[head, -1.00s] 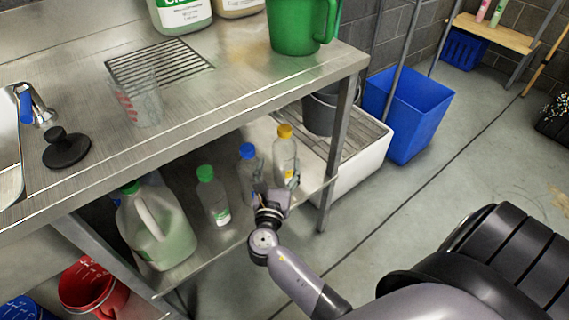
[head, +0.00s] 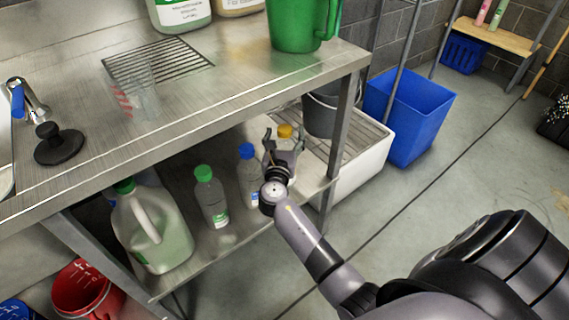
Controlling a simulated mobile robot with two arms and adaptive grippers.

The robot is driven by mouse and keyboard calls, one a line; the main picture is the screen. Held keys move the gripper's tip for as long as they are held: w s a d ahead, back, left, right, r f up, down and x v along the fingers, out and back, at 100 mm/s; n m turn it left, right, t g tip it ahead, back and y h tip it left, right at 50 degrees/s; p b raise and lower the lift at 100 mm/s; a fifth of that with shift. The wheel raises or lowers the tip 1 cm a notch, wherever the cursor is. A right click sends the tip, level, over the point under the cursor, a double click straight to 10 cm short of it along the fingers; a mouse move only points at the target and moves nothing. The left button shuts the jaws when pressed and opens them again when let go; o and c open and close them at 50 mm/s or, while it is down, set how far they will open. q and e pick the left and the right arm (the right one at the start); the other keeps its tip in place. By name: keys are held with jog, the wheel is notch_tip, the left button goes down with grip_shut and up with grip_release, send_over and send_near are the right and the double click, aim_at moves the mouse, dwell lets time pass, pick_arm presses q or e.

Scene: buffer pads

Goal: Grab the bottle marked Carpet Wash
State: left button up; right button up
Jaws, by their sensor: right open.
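Several bottles stand upright on the lower shelf (head: 228,239) of the steel table. A clear bottle with a yellow cap (head: 285,132) is at the right end, a blue-capped bottle (head: 248,172) is beside it, and a green-capped bottle (head: 211,197) is further left. The labels are too small to read, so I cannot tell which is marked Carpet Wash. My right gripper (head: 284,141) is open, its fingers on either side of the yellow-capped bottle's upper part. The gripper and wrist hide the bottle's lower part. My left gripper is not in view.
A large green-capped jug (head: 152,232) stands at the shelf's left. The table top (head: 230,95) overhangs the shelf, and a table leg (head: 339,145) rises right of the gripper. A white basin (head: 362,165) and blue bin (head: 412,118) stand beyond.

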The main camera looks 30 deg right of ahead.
jog(key=shift+c, duration=0.5)
grip_shut()
dwell(0.4)
